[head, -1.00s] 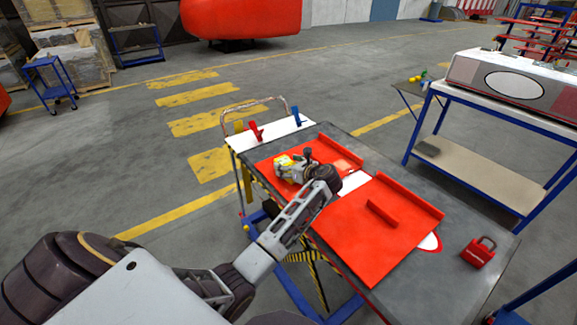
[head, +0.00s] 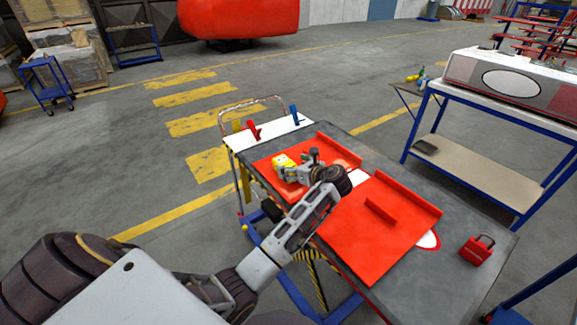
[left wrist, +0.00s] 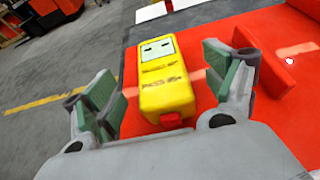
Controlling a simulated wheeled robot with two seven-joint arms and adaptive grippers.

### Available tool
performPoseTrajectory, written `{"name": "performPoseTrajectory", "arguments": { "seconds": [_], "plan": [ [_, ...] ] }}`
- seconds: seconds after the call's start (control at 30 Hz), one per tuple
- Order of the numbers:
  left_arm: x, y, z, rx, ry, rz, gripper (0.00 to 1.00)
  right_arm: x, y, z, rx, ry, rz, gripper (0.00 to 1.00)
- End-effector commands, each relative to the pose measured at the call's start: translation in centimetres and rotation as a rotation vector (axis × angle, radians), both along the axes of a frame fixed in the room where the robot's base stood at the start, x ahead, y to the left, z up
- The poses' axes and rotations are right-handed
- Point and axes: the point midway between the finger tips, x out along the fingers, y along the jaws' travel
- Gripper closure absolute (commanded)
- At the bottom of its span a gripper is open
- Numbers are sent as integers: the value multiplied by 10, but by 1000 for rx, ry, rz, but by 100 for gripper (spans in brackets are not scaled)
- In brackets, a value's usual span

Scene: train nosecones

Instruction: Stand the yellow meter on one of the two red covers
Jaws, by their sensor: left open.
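The yellow meter (head: 281,161) is on the farther red cover (head: 337,146), near its left side. The nearer red cover (head: 365,245) has no meter on it. In the left wrist view the meter (left wrist: 165,85) shows a pale display at its far end and a small red part at its near end. I cannot tell whether it stands or lies. My left gripper (head: 299,167) is open at the meter. In the left wrist view its green-padded fingers (left wrist: 165,88) are on either side of the meter, with gaps visible. My right gripper is not in view.
The covers lie on a grey cart top (head: 465,220). A red padlock-shaped object (head: 477,250) sits at its right. Red and blue clamps (head: 253,130) stand at the back left. A blue-framed bench (head: 500,180) is to the right. Raised red ribs run along the covers.

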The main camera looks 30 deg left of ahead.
Motion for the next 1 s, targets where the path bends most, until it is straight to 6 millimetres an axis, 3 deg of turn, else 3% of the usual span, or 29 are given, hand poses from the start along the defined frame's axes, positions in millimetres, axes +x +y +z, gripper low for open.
{"name": "performPoseTrajectory", "arguments": {
  "seconds": [0.3,0.5,1.0],
  "plan": [
    [-17,-41,18,-2,-1,-1,15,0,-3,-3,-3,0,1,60],
    [-24,-59,26,-1,0,0,15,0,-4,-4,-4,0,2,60],
    [-27,-65,29,0,0,0,15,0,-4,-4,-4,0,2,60]
  ]
}}
